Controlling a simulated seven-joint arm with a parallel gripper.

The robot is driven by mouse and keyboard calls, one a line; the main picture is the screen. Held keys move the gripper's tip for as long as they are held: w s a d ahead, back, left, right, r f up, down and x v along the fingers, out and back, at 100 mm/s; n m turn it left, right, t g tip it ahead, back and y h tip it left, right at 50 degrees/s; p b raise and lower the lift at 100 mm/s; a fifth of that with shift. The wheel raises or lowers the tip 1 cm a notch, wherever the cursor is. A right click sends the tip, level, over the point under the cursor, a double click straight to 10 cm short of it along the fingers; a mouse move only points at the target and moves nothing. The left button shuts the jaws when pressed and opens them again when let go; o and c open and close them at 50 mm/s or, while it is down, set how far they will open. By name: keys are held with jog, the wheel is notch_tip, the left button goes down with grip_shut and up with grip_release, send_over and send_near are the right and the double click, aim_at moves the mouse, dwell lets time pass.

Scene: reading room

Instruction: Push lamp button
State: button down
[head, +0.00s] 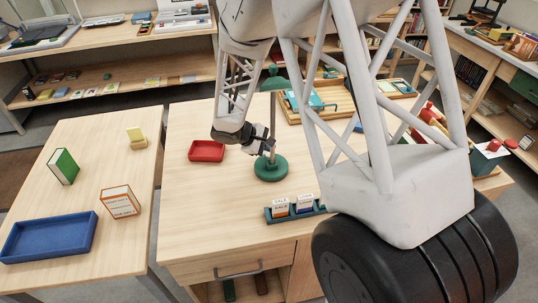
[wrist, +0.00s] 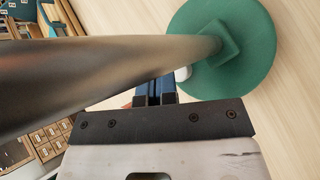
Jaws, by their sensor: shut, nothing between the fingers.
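The lamp has a round green base (head: 270,168) on the middle table, a thin upright pole and a green shade partly hidden behind my arm. In the wrist view the green base (wrist: 245,50) is at the upper right, and the grey pole (wrist: 90,75) crosses close in front of the camera. A small whitish piece, perhaps the lamp button (wrist: 183,74), shows at the base's edge, partly covered by the pole and my fingers. My gripper (head: 267,149) is shut and empty, low beside the pole, just above the base. Its blue fingers (wrist: 155,90) point toward the base; contact cannot be told.
A red tray (head: 207,150) lies left of the lamp. A green card holder (head: 292,211) stands in front, and a wooden tray (head: 330,105) lies behind. The left table holds a blue tray (head: 48,238), a green book (head: 63,166) and an orange-white box (head: 121,202).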

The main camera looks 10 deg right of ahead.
aim_at(268, 155)
jog(key=shift+f, duration=0.75)
dwell(1.0)
jog(key=shift+r, duration=0.8)
jog(key=shift+r, duration=0.1)
notch_tip(268, 155, up, 6)
jog(key=shift+f, duration=0.1)
dwell(0.9)
dwell(0.4)
